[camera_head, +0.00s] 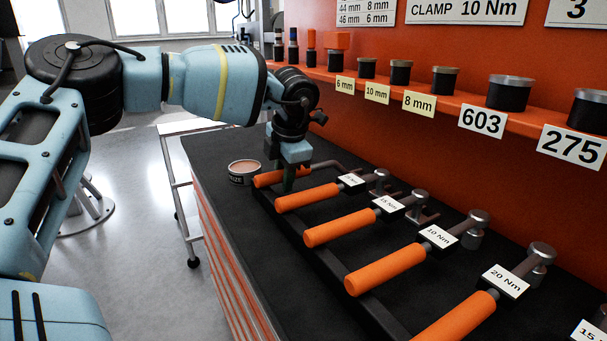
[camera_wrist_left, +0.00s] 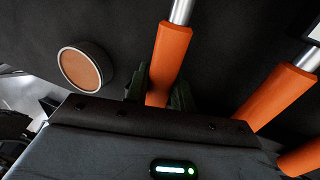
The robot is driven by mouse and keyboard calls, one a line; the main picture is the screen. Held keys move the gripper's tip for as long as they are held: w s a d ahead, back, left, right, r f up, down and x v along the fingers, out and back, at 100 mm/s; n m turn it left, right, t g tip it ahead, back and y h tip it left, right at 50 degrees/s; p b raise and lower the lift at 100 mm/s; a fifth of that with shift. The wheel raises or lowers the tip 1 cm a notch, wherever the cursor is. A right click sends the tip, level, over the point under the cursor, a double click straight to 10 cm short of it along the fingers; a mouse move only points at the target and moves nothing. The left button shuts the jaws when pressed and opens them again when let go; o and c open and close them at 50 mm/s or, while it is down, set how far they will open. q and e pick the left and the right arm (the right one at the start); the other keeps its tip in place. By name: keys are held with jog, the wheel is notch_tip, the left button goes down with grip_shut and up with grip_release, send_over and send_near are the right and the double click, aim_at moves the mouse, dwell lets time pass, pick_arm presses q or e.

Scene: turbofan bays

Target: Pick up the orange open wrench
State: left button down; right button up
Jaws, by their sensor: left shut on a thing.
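The orange open wrench (camera_head: 266,180) is the farthest of the orange-handled tools on the black bench top in the head view. Its grey shaft runs back to the right behind my gripper. My left gripper (camera_head: 289,180) points down over it and is shut on its orange handle. In the left wrist view the orange handle (camera_wrist_left: 172,55) passes between the two dark fingers of the gripper (camera_wrist_left: 161,88). The fingers hide part of the handle, and I cannot tell whether it is clear of the rack. My right gripper is not in view.
A round tin (camera_head: 244,172) stands close left of the wrench; it also shows in the left wrist view (camera_wrist_left: 80,69). Several orange-handled torque wrenches (camera_head: 307,196) lie in a row towards me. An orange shelf (camera_head: 450,105) with dark sockets runs behind.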

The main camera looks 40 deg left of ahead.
pick_arm(q)
notch_tip(320, 180, up, 10)
jog(key=shift+r, duration=0.1)
dwell(0.4)
